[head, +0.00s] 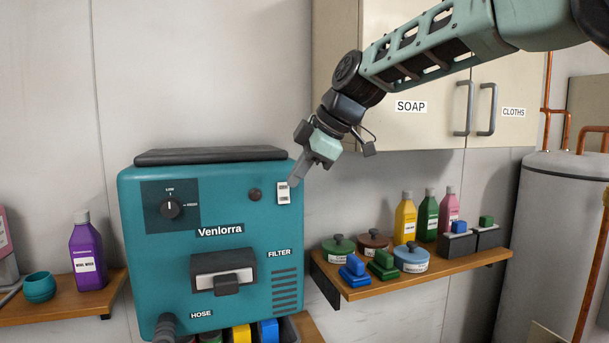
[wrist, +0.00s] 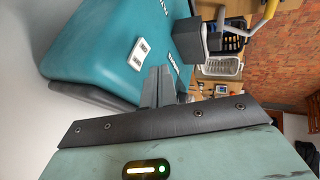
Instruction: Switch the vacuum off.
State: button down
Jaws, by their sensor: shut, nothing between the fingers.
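The vacuum is a teal box (head: 150,260) marked Venlorra; its teal body fills the upper left of the wrist view (wrist: 95,45). A small white switch plate (head: 284,197) sits at the upper right of its front, and shows in the wrist view (wrist: 139,53) with two grey insets. Which way the switch is set is too small to tell. A dial (head: 170,208) marked LOW and HIGH points up. A small dark round knob (head: 255,195) sits left of the switch. My gripper (head: 293,182) is shut and empty, its tips close by the plate's top; contact is unclear. It also shows in the wrist view (wrist: 158,72).
A right shelf (head: 430,274) holds bottles, lidded tins and brushes. A purple bottle (head: 88,255) and teal cup (head: 39,287) stand on the left shelf. A cabinet (head: 395,130) marked SOAP and CLOTHS hangs behind my arm. A grey tank (head: 545,220) stands far right.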

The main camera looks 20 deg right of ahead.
jog(key=w+b+v, duration=0.1)
jog(key=b+v, duration=0.1)
jog(key=v, duration=0.8)
jog(key=shift+r+b, duration=0.3)
jog(key=shift+r, duration=0.05)
jog(key=s+a+f+m+g+b, duration=0.1)
jog(key=s+a+f+m, duration=0.1)
jog(key=s+a+f, duration=0.35)
jog(key=s+a+f+m+g+h, duration=0.1)
jog(key=s+a+f, duration=0.15)
jog(key=f, duration=0.65)
jog(key=s+a+f+m+g+b, duration=0.1)
jog(key=s+a+f+m+g, duration=0.1)
jog(key=s+a+f, duration=0.4)
jog(key=s+d+f+m+g+h, duration=0.1)
jog(key=s+d+f+m+h, duration=0.2)
jog(key=s+f, duration=1.4)
jog(key=shift+s+d+f+m+b, duration=0.25)
jog(key=shift+d+f+b, duration=0.2)
jog(key=shift+d, duration=0.65)
